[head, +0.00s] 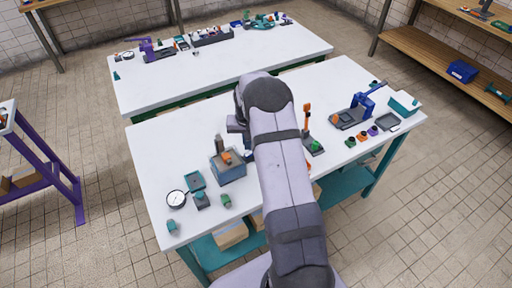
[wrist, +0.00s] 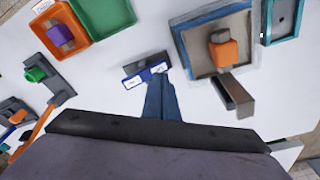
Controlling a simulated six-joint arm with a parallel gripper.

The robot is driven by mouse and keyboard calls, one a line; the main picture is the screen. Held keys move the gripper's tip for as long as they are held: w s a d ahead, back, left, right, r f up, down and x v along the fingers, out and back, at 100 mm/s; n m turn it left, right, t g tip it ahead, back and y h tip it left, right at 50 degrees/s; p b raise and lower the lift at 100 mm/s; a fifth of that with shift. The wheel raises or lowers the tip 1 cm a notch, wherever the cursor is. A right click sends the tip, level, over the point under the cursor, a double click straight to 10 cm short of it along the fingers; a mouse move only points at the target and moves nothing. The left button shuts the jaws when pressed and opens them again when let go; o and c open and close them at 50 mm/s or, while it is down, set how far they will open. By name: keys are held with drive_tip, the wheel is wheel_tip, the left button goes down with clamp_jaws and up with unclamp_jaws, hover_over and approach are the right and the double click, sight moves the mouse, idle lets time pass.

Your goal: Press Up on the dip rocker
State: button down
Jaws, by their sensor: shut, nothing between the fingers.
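The likely dip rocker is a small dark block with blue-and-white marked faces (wrist: 133,81), near the middle of the wrist view. Its lettering is too small to read, so I cannot tell which end is Up. My gripper (wrist: 161,82) has its blue fingers shut together and empty. The fingertips overlap the rocker's right half in the picture; I cannot tell whether they touch it.
A box with an orange knob (wrist: 222,48) and a jutting dark bar (wrist: 231,95) stands right of the fingers. An orange tray (wrist: 84,18) and a green-knobbed fixture (wrist: 37,74) are left. White tabletop (wrist: 115,105) around the rocker is clear.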

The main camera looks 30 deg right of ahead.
sight(248, 155)
drive_tip(key=shift+r+p, duration=1.65)
drive_tip(key=shift+r, duration=1.15)
